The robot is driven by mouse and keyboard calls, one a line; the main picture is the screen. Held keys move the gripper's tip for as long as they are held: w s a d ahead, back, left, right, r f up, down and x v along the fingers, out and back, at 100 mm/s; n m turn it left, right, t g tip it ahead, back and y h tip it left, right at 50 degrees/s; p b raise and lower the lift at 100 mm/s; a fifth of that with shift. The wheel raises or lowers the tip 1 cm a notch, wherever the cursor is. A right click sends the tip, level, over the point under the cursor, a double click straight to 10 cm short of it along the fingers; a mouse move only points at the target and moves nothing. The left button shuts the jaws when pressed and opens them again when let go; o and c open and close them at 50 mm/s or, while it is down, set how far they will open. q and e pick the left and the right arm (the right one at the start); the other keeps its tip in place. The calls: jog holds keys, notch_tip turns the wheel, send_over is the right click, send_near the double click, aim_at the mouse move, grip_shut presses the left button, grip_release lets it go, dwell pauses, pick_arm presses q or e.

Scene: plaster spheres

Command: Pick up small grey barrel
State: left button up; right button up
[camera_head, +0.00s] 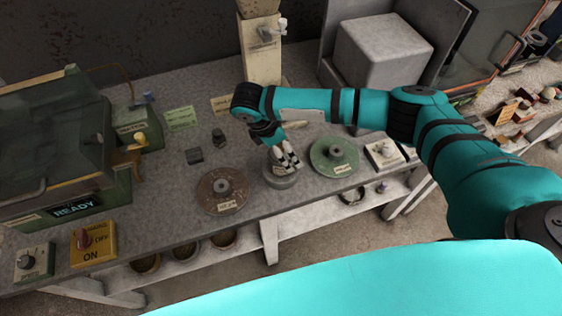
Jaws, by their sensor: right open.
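My right gripper (288,163) points down over a round grey piece (281,181) on the bench, between a brown disc (222,204) and a green disc (321,167). Its jaws are open; contact with anything is too small to tell. It hides the middle of the round grey piece. A small dark grey, barrel-like piece (218,137) stands on the bench to the left, apart from the gripper. I cannot tell for sure which piece is the small grey barrel. My left gripper is not in view.
A pale post (261,60) stands behind the gripper. A dark block (194,155) lies left of it. A white switch box (384,155) is right of the green disc. A machine with a READY sign (75,207) fills the left. A large grey block (383,50) stands at the back right.

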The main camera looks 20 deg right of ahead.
jog(key=shift+d+f, duration=0.2)
jog(key=shift+f, duration=0.2)
jog(key=shift+c, duration=0.3)
jog(key=c, duration=1.6)
jog(key=shift+c, duration=0.9)
jog(key=shift+r, duration=0.2)
